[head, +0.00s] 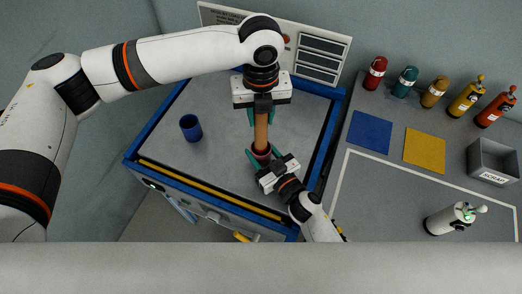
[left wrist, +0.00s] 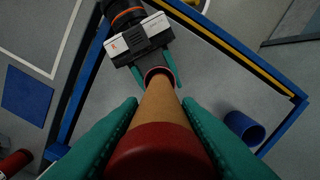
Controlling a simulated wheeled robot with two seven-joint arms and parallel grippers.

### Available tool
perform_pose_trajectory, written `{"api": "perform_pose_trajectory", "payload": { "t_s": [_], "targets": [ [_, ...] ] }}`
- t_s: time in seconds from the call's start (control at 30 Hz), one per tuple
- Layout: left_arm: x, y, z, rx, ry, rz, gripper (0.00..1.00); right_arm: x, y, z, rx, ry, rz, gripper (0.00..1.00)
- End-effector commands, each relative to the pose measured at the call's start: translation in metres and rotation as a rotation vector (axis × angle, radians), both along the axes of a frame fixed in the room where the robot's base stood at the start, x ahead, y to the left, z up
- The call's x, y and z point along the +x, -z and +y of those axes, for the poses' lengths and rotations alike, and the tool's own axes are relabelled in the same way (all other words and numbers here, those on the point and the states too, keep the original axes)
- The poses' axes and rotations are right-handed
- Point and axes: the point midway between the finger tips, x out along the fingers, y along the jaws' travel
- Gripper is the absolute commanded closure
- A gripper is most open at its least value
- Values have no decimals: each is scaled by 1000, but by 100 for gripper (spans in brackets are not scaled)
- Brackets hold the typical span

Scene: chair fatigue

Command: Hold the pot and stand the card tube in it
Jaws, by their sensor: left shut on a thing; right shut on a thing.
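The card tube (head: 261,132) is brown with a red near end (left wrist: 160,150) and looks about upright above the work surface. My left gripper (head: 263,112) is shut around its upper part. The small dark red pot (head: 261,154) is at the tube's lower end, between the teal fingers of my right gripper (head: 262,157), which is shut on it. In the left wrist view the pot's rim (left wrist: 157,71) shows around the tube's far end. I cannot tell how deep the tube sits in the pot, and the fingers hide much of it.
A blue cup (head: 190,128) stands left on the blue-edged grey bench (head: 165,146). A panel (head: 320,50) stands behind. On the right are several coloured bottles (head: 435,92), a blue mat (head: 370,132), a yellow mat (head: 424,147), a scrap bin (head: 492,160) and a white bottle (head: 449,219).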

Motion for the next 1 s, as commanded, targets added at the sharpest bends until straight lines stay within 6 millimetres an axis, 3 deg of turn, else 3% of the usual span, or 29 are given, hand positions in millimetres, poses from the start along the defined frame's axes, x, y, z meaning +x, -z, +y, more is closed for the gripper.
{"api": "perform_pose_trajectory", "payload": {
  "t_s": [0.4,0.73,0.77,0.9,1.0],
  "targets": [
    [0,28,0,0,-1,1,100,0,0,0,-1,0,1,76],
    [0,30,0,0,0,0,100,0,0,0,-1,0,1,76],
    [0,30,0,0,0,0,67,0,1,0,-1,0,1,76],
    [0,30,0,0,0,0,44,0,1,0,-1,0,1,76],
    [0,30,0,0,0,0,44,0,1,0,-1,0,1,76]
  ]
}}
